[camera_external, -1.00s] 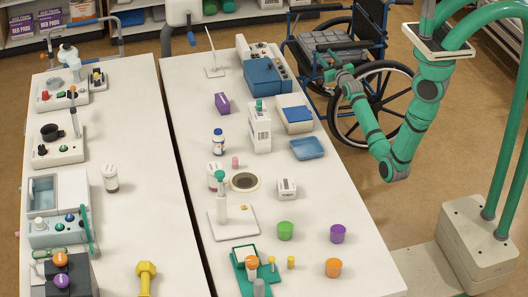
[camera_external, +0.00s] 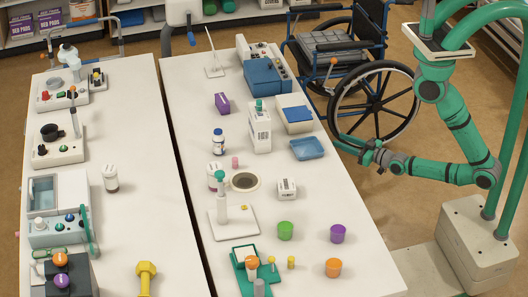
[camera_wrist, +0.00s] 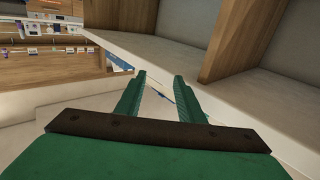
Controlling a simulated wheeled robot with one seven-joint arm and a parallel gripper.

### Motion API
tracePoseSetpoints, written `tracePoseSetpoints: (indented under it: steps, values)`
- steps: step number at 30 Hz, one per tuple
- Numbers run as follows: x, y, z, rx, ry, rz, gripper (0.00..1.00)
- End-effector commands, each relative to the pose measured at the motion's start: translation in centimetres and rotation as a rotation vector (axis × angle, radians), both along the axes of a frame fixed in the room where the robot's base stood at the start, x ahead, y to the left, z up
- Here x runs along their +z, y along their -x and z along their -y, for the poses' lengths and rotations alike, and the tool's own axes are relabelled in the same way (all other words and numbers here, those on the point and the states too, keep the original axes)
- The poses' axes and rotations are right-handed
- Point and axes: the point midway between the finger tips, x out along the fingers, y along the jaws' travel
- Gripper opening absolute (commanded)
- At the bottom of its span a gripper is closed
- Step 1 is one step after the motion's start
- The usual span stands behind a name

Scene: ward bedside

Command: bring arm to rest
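My green arm is bent low at the right, past the right edge of the near white table. My gripper (camera_external: 348,143) points left toward that edge, close to the wheelchair's wheel. In the wrist view my gripper (camera_wrist: 160,76) shows two green fingers apart with nothing held between them. I cannot tell its exact clearance from the table edge.
The wheelchair (camera_external: 376,98) stands behind my gripper. Floor is open between table and base.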

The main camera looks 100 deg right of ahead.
Motion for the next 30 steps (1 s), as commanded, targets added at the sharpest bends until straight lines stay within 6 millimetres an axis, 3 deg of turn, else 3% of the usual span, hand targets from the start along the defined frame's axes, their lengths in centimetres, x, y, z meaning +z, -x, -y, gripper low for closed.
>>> tracePoseSetpoints:
  steps: [1,8,11,15,18,22,30]
  values:
    - [-1.0,-0.1,-2.8,0.049,-0.043,-0.004,0.35]
    - [-2.9,0.4,-14.7,0.264,-0.228,-0.014,0.35]
    - [-1.8,0.7,-19.9,0.383,-0.276,-0.043,0.35]
    - [2.1,0.5,-25.9,0.579,-0.258,-0.114,0.35]
    - [4.9,0.4,-28.7,0.689,-0.21,-0.161,0.35]
    - [7.4,0.3,-30.8,0.782,-0.158,-0.197,0.35]
    - [8.6,0.3,-31.7,0.825,-0.127,-0.216,0.35]
